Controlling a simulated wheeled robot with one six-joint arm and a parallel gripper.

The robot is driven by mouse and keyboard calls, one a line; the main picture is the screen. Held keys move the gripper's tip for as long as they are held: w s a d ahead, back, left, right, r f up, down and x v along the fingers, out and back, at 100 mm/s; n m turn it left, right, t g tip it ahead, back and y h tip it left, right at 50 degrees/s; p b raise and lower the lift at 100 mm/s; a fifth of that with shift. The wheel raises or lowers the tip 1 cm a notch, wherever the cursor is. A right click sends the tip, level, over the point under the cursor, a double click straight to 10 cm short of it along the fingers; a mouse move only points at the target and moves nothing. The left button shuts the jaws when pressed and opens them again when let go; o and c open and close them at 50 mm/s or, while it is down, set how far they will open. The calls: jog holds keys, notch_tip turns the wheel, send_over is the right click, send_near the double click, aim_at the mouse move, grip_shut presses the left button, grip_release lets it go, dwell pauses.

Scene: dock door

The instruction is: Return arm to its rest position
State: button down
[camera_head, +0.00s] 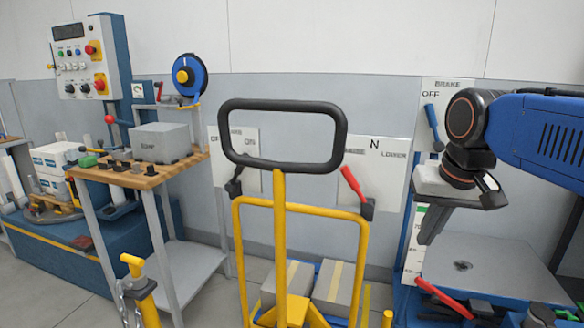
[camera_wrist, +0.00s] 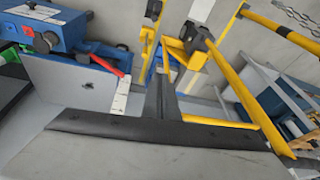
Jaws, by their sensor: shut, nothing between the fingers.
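My arm comes in from the right in the camera_head view, with a blue link and a black wrist. My gripper (camera_head: 430,232) hangs below the wrist, pointing down, shut and empty. It is in front of the brake panel (camera_head: 444,92) and above the left part of a grey plate (camera_head: 490,264), apart from it as far as I can tell. In the camera_wrist view my gripper's grey body fills the bottom, and its dark finger part (camera_wrist: 160,95) points up the picture with nothing held.
A yellow pallet truck with a black loop handle (camera_head: 338,135) stands at centre, left of my gripper. A blue brake lever (camera_head: 433,127) and a red lever (camera_head: 354,188) are nearby. A red-handled lever (camera_head: 444,298) is low by the plate. A wooden-topped bench (camera_head: 135,180) is left.

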jog(key=s+d+f+n, duration=0.1)
jog(key=s+f, duration=0.5)
jog(key=f, duration=0.2)
jog(key=s+d+f+t, duration=0.1)
jog(key=s+f, duration=0.4)
jog(key=f, duration=0.3)
jog(key=shift+s+n, duration=0.35)
jog(key=shift+n, duration=0.05)
